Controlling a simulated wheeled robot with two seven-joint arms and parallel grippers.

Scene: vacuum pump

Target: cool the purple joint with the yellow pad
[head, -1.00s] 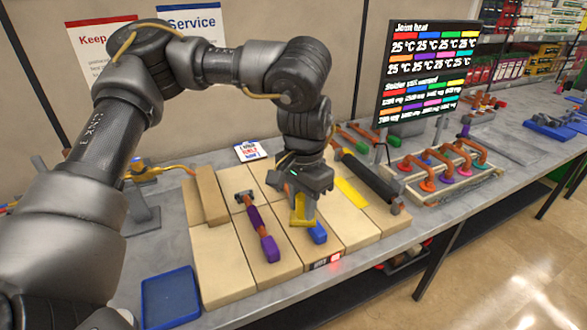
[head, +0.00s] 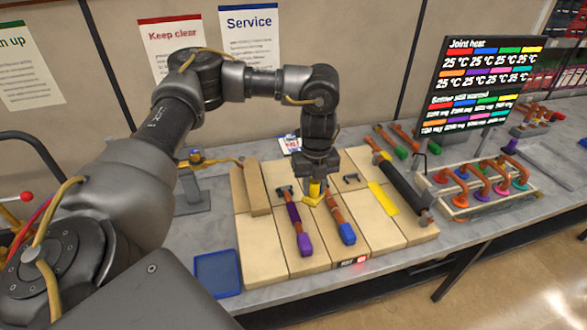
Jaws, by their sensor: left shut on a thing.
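My left gripper (head: 316,181) points down over the wooden tiles. It is shut on a small yellow block (head: 314,196), between the purple-handled and blue-handled tools; I cannot tell whether the block touches the tiles. A flat yellow strip (head: 383,198) lies on the tiles to its right; I cannot tell which yellow piece is the pad. The purple joint (head: 481,197) appears to be a purple collar in the front row of the copper-pipe rack (head: 463,212), at the right, well away from the gripper. My right gripper is not in view.
A purple-handled tool (head: 303,241) and a blue-handled tool (head: 346,233) lie near the gripper. A black roller-like tool (head: 403,187) lies between gripper and rack. A blue tray (head: 217,274) is front left. The screen (head: 487,85) reads 25 °C for the joints.

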